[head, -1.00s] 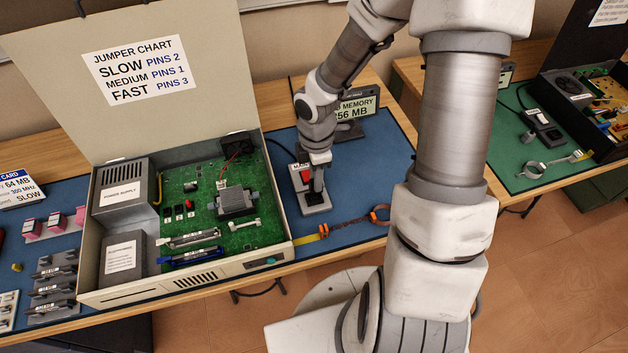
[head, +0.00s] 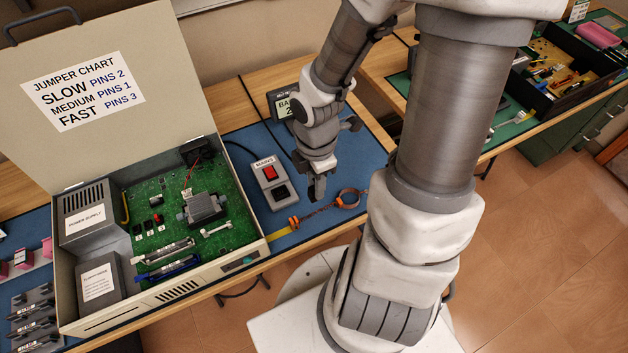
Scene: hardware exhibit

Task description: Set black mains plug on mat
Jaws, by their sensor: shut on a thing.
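My gripper (head: 317,192) points down just right of the grey mains block (head: 272,184), which has a red switch and a dark, empty-looking socket. It is shut on the black mains plug (head: 318,187), a small dark piece mostly hidden between the fingers. The plug is over the blue mat (head: 362,148). I cannot tell whether it touches the mat or hangs a little above it.
An open beige computer case (head: 165,275) with a green board stands to the left. A wrist strap with an orange ring (head: 348,198) lies in front of the gripper. Blue mat is clear to the right.

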